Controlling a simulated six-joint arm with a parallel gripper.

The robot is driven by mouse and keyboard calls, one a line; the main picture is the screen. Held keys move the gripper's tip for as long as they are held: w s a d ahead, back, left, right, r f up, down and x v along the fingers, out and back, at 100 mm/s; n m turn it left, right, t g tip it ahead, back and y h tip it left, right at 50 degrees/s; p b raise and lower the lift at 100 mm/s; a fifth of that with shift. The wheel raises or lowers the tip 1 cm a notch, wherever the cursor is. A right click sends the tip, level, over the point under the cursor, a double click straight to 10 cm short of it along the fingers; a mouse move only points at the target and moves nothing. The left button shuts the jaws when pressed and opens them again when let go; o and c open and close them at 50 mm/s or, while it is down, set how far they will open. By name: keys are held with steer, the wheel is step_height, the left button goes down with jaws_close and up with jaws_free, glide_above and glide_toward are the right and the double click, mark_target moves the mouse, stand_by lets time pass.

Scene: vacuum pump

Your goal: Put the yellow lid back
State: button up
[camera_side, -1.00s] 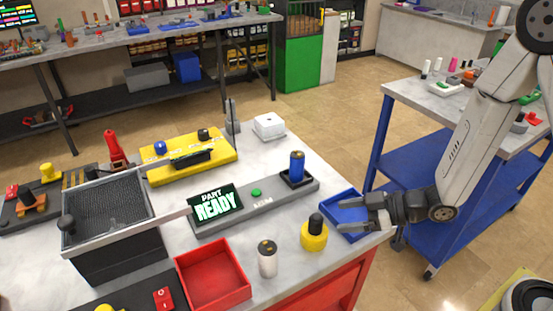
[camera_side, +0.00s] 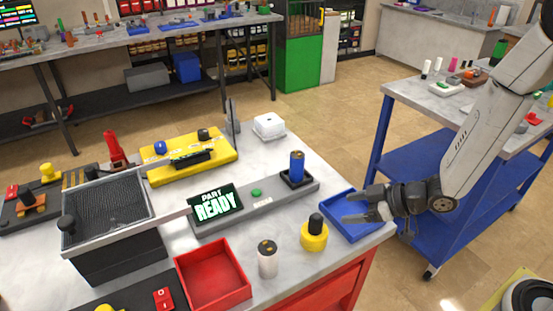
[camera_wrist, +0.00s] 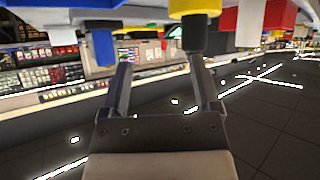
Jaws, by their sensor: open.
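The yellow lid (camera_side: 314,242) with a black knob sits on the grey worktop, just left of the blue tray. In the wrist view, where the scene looks upside down, the yellow lid (camera_wrist: 194,7) is at the top with its black knob (camera_wrist: 194,36) pointing down near the right fingertip. My gripper (camera_side: 355,207) is level, open and empty, over the blue tray (camera_side: 349,232) and to the right of the lid, apart from it in the side view. Its two fingers also show in the wrist view (camera_wrist: 160,70). Which container the lid belongs to cannot be told.
A white cylinder (camera_side: 267,262) and a red tray (camera_side: 212,283) stand left of the lid. A blue cylinder (camera_side: 297,166) stands in a black holder behind it. A READY sign (camera_side: 215,205) and a mesh-topped black box (camera_side: 110,225) are farther left. A blue cart (camera_side: 420,170) is at right.

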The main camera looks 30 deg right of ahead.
steer(key=d+m+g+h, duration=0.2)
steer(key=d+m+h, duration=0.2)
steer(key=d+h, duration=0.2)
steer(key=s+d+r+m+g, duration=0.1)
steer(key=s+m+g, duration=0.1)
steer(key=s, duration=0.2)
steer(key=s+d+r+m+g+h, duration=0.1)
steer(key=s+r+m+g, duration=0.1)
steer(key=s, duration=0.2)
steer(key=shift+r+g, duration=0.25)
steer(key=shift+g, duration=0.05)
